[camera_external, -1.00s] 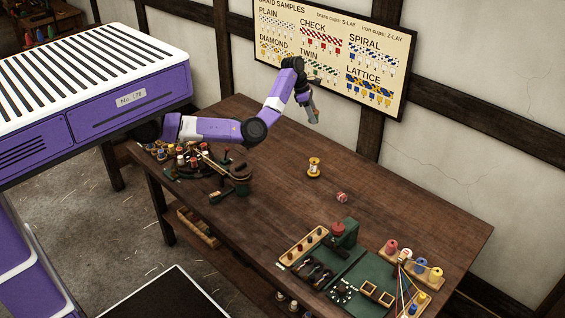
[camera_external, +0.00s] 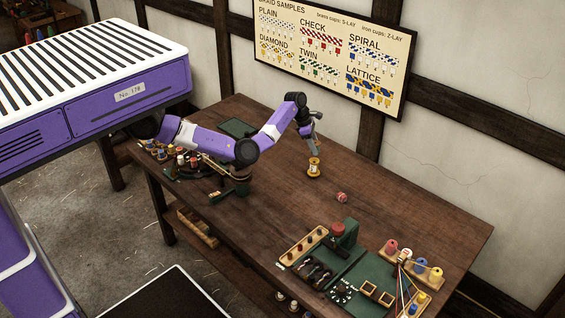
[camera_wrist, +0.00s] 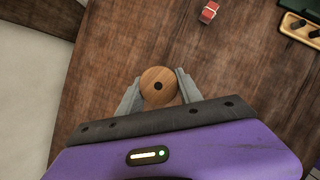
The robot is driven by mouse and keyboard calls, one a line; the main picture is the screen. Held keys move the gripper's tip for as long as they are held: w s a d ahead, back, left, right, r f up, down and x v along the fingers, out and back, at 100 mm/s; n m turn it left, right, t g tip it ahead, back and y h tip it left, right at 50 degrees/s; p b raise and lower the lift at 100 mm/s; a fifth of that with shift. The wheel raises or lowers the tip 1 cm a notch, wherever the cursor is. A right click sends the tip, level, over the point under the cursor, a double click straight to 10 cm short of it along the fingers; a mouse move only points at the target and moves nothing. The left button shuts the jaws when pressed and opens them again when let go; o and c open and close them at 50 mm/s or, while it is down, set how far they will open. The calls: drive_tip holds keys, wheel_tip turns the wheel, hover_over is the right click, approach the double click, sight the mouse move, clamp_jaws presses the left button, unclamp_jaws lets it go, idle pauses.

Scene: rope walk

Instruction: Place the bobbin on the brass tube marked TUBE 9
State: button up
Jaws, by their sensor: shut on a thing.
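My gripper (camera_external: 315,154) points down at the bobbin. In the wrist view its two grey fingers (camera_wrist: 158,90) are shut on the bobbin, one at each side. The bobbin looks still at bench level. No mark reading TUBE 9 can be read in either view, so I cannot tell which part is that tube.
A crowded group of spools (camera_external: 181,161) stands at left under my arm. The sample board (camera_external: 328,50) hangs behind.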

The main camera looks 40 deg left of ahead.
sight(314, 160)
drive_tip(key=shift+f, duration=2.25)
drive_tip(key=shift+f, duration=0.1)
drive_tip(key=o, duration=1.4)
drive_tip(key=shift+c, duration=0.2)
drive_tip(key=v, duration=1.2)
drive_tip(key=shift+a, duration=0.1)
